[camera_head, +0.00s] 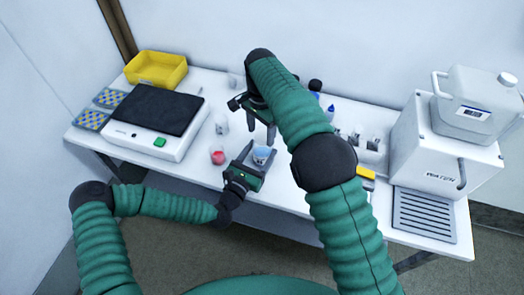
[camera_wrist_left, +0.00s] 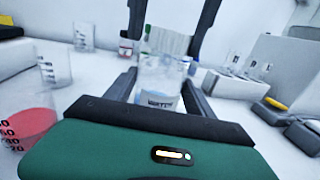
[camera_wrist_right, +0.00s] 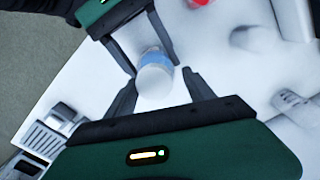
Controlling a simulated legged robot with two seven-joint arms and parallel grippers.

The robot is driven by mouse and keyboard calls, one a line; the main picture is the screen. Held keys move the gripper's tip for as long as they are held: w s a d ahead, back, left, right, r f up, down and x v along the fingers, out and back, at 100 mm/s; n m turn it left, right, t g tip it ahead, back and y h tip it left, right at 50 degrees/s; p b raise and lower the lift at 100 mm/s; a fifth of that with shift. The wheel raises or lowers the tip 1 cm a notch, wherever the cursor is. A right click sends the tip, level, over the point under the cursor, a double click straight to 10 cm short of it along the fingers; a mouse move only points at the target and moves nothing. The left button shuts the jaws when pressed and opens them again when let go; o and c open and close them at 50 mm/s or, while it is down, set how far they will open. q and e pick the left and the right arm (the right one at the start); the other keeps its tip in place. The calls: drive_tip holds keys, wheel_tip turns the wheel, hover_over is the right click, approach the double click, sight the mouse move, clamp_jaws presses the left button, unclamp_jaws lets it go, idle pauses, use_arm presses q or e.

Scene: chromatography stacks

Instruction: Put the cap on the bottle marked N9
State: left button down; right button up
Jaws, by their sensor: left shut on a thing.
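A small clear bottle (camera_head: 262,154) with blue contents is between the fingers of my left gripper (camera_head: 252,158), near the table's front edge. My left gripper is shut on it. In the left wrist view the bottle (camera_wrist_left: 160,80) is upright; I cannot read its label surely. My right gripper (camera_head: 262,127) is above the bottle, fingers pointing down, spread apart. In the right wrist view the bottle (camera_wrist_right: 155,72) lies between the right fingers with space on both sides; its near end is white and round. I cannot tell whether that is a cap. No separate cap is clearly visible.
A red-filled beaker (camera_head: 218,156) stands left of the bottle. A black-topped plate device (camera_head: 158,112) and yellow bin (camera_head: 156,68) are further left. Clear glassware stands behind the grippers. A white water unit (camera_head: 440,145) is at right. My right arm hides part of the table.

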use_arm(q)
drive_tip(key=shift+a, duration=0.1)
use_arm(e)
drive_tip(key=shift+o, duration=0.5)
use_arm(q)
drive_tip(key=shift+w, duration=0.1)
use_arm(e)
drive_tip(key=shift+r, duration=2.3)
drive_tip(key=shift+c, duration=0.5)
drive_tip(key=n, duration=0.3)
drive_tip(key=shift+s+r+n, duration=0.15)
drive_tip(key=shift+n, duration=0.15)
drive_tip(key=n, duration=0.3)
drive_tip(key=r+n, duration=0.1)
drive_tip(key=n, duration=0.5)
drive_tip(key=r+n, duration=0.1)
drive_tip(key=n, duration=0.2)
drive_tip(key=shift+r, duration=0.15)
drive_tip(key=n, duration=0.1)
drive_tip(key=r+n, duration=0.1)
drive_tip(key=n, duration=0.1)
drive_tip(key=shift+d, duration=0.1)
drive_tip(key=shift+f, duration=0.1)
